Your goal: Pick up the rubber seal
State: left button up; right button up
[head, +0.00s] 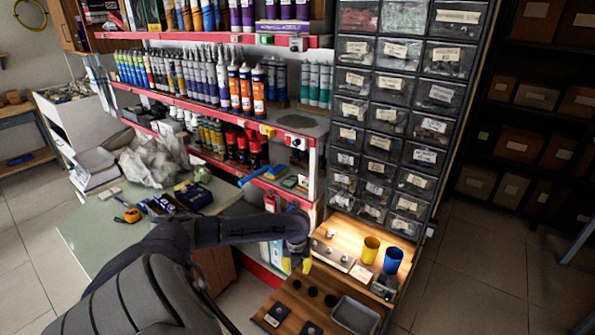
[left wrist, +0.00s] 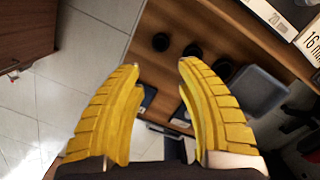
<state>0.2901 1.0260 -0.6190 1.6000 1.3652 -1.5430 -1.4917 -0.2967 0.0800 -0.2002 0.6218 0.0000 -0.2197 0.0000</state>
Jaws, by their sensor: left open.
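Several small black round pieces, which look like rubber seals, lie in a row on the lower wooden shelf; the middle one (head: 312,291) shows in the head view. The left wrist view shows them beyond my fingertips: one at the left (left wrist: 160,41), one in the middle (left wrist: 192,50) and one at the right (left wrist: 222,68). My left gripper (head: 296,266) has yellow fingers and is above the shelf's left edge, just behind the row in the head view. In the left wrist view its fingers (left wrist: 160,66) are apart with nothing between them. My right gripper is not in view.
A grey tray (head: 355,316) lies right of the black pieces, and dark flat items (head: 275,315) lie in front. The wooden shelf above holds a yellow cup (head: 370,250), a blue cup (head: 393,261) and metal parts. Stacked drawers (head: 405,130) rise behind.

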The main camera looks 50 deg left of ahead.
aim_at(297, 282)
pick_arm(q)
jog(key=shift+w+a+f, duration=0.2)
jog(key=shift+f, duration=1.8)
jog(key=shift+w+a+f, duration=0.15)
jog(key=shift+f, duration=1.8)
jog(key=shift+w+a+f, duration=0.2)
jog(key=shift+f, duration=1.8)
jog(key=c, duration=0.6)
